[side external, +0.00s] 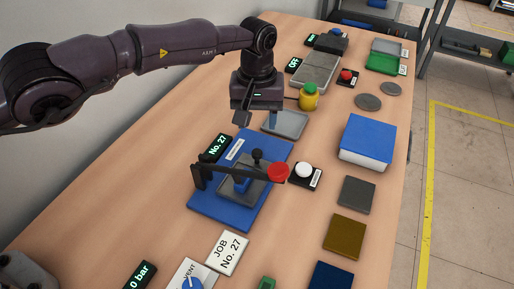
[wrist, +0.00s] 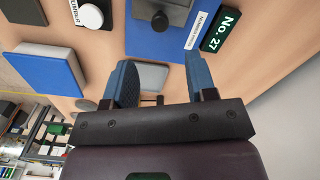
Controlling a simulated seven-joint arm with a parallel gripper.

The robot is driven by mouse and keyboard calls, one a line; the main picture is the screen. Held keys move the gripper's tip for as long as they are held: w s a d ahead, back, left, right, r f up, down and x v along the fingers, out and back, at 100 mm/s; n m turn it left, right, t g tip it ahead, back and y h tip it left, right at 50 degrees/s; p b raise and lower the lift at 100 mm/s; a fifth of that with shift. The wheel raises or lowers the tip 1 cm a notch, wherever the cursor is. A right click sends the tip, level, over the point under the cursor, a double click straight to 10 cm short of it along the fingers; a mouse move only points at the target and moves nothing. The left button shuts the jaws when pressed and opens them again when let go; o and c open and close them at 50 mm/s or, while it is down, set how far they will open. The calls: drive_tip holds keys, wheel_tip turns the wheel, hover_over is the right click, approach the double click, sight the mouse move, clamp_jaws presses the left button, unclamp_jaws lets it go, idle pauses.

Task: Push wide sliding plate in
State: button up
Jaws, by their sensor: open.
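A blue base (side external: 215,208) carries a grey plate (side external: 259,191) with an upright black knob (side external: 257,156); the knob also shows at the top of the wrist view (wrist: 160,20). A dark bar with a red knob (side external: 278,172) crosses above this plate. A flat light-grey plate (side external: 288,124) lies at the far end of the base, and shows between my fingers in the wrist view (wrist: 153,76). I cannot tell which plate is the wide sliding one. My gripper (side external: 258,119) is open and empty, pointing down above the table near the light-grey plate.
A "No. 27" display (side external: 215,148) stands left of the base. A white button (side external: 304,170) is right of it. Bare table lies left of the base.

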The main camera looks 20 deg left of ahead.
sight(257, 152)
wheel_tip(257, 152, down, 9)
drive_tip(key=shift+f, duration=0.2)
clamp_jaws()
idle(0.3)
